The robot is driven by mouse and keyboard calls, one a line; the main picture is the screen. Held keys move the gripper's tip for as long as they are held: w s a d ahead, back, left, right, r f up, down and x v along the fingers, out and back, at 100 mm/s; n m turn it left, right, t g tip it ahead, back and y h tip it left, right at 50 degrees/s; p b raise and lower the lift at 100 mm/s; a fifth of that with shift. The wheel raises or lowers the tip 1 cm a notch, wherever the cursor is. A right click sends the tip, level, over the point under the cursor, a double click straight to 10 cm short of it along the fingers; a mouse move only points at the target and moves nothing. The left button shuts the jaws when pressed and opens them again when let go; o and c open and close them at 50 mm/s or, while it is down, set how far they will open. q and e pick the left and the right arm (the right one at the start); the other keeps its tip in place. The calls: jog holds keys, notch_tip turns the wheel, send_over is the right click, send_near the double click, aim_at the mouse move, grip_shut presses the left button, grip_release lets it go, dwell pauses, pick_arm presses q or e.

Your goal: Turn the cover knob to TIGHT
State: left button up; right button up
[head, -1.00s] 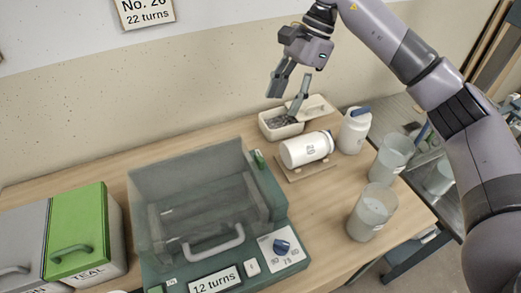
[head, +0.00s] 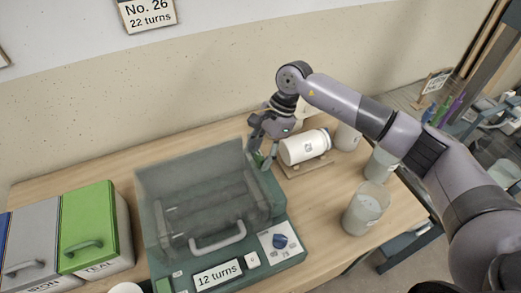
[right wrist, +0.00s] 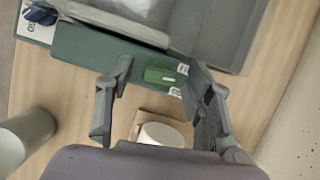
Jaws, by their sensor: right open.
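The green machine (head: 285,222) with a clear cover (head: 190,175) stands on the table. A green knob (right wrist: 160,75), which looks like the cover knob, sits on its green edge between two small white labels; I cannot read the setting. In the head view my right gripper mostly hides that knob. My right gripper (head: 261,163) points down at the machine's back right corner. In the right wrist view its open fingers (right wrist: 158,68) lie on either side of the knob, with gaps; contact is not visible. My left gripper is out of view.
A white jar (head: 303,147) lies on a wooden stand right beside the gripper. Clear beakers (head: 364,208) stand at the right. A blue dial (head: 280,241) is on the machine's front panel. Green, grey and blue bins (head: 88,225) stand at the left.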

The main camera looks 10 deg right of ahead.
jog(key=shift+f, duration=0.1)
jog(key=shift+c, duration=0.5)
grip_shut()
